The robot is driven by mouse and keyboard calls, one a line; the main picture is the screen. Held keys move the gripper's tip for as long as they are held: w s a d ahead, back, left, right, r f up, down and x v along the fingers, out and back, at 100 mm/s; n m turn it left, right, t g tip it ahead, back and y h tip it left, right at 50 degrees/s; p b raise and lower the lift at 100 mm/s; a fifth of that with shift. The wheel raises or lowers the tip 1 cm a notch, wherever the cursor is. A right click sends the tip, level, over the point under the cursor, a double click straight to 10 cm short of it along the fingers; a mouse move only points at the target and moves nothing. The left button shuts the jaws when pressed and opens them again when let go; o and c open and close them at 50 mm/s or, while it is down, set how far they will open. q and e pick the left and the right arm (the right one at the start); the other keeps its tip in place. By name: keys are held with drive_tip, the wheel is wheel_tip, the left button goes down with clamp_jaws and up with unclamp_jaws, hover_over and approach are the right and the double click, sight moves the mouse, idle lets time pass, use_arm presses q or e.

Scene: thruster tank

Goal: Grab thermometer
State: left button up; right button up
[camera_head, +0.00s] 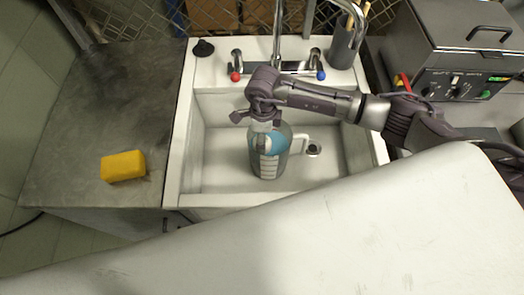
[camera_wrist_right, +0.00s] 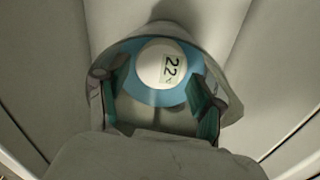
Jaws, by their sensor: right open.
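The likely thermometer is a round white piece with a blue ring and a label reading 22 in the right wrist view (camera_wrist_right: 160,66). In the head view its blue and white part (camera_head: 268,143) shows at a grey, jug-like container (camera_head: 268,168) standing in the sink. My right gripper (camera_head: 258,117) points down directly above it. In the right wrist view its two green-padded fingers (camera_wrist_right: 158,95) are apart, one on each side of the round piece. I cannot tell whether they touch it. My left gripper is not in view.
The white sink (camera_head: 220,180) has walls around the container and a tap (camera_head: 277,45) behind. A yellow sponge (camera_head: 123,166) lies on the grey counter (camera_head: 90,120) at left. A grey appliance (camera_head: 455,60) stands at right.

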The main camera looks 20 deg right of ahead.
drive_tip(key=shift+f, duration=0.75)
drive_tip(key=c, duration=1.1)
drive_tip(key=shift+c, duration=0.2)
drive_tip(key=shift+r, duration=0.1)
wheel_tip(320, 180, up, 20)
drive_tip(key=b, duration=0.1)
drive_tip(key=shift+r, duration=0.15)
